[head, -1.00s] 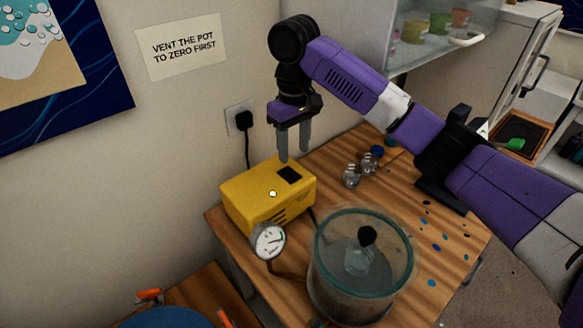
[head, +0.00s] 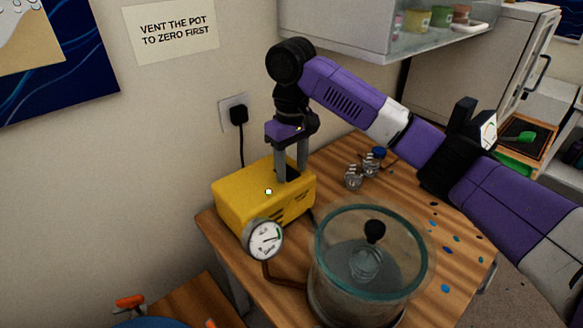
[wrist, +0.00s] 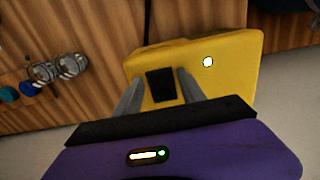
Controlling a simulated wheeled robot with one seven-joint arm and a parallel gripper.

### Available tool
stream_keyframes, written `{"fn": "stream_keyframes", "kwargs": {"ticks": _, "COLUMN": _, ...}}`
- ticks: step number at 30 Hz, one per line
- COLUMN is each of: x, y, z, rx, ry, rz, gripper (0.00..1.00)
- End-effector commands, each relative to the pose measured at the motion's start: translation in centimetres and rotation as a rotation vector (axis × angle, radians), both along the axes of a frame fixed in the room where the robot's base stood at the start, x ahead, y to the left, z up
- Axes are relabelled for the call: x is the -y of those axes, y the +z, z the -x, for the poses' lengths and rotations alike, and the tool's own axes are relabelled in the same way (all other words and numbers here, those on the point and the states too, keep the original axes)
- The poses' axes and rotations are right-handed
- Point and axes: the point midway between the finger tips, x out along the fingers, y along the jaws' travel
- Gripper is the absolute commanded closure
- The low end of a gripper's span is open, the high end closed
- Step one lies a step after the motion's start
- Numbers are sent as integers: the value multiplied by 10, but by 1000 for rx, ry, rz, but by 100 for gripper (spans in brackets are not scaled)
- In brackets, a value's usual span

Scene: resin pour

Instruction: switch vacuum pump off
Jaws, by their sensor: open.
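The vacuum pump (head: 238,203) is a yellow box on the wooden table, with vents on its front side. It also shows in the wrist view (wrist: 225,60). A small light (head: 268,191) glows white on its top; in the wrist view the light (wrist: 208,62) has a reddish edge. A black switch patch (wrist: 161,85) is on the top of the pump. My gripper (head: 291,178) points down over that patch and partly hides it in the head view. In the wrist view its open fingers (wrist: 157,95) stand on either side of the patch, with nothing held. Contact cannot be told.
A glass pot (head: 330,255) with a clear cup and black knob stands in front of the pump. A dial gauge (head: 265,241) stands beside it. Small jars (head: 354,178) are behind. A plug (head: 238,115) is in the wall socket. A wall sign (head: 170,28) says to vent the pot first.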

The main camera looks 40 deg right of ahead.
Motion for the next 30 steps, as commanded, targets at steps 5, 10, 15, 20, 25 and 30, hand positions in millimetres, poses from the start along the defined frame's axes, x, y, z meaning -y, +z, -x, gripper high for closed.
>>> {"fn": "stream_keyframes", "kwargs": {"ticks": 5, "x": 0, "y": 0, "z": 0, "rx": 0, "ry": 0, "rz": 0, "gripper": 74}}
{"fn": "stream_keyframes", "kwargs": {"ticks": 10, "x": 0, "y": 0, "z": 0, "rx": 0, "ry": 0, "rz": 0, "gripper": 100}}
{"fn": "stream_keyframes", "kwargs": {"ticks": 15, "x": 0, "y": 2, "z": 0, "rx": -8, "ry": 0, "rz": 0, "gripper": 100}}
{"fn": "stream_keyframes", "kwargs": {"ticks": 20, "x": 0, "y": 8, "z": -3, "rx": -59, "ry": -1, "rz": -1, "gripper": 100}}
{"fn": "stream_keyframes", "kwargs": {"ticks": 25, "x": -1, "y": 9, "z": -6, "rx": -130, "ry": -2, "rz": -1, "gripper": 100}}
{"fn": "stream_keyframes", "kwargs": {"ticks": 30, "x": 0, "y": 10, "z": -8, "rx": -189, "ry": -4, "rz": -2, "gripper": 100}}
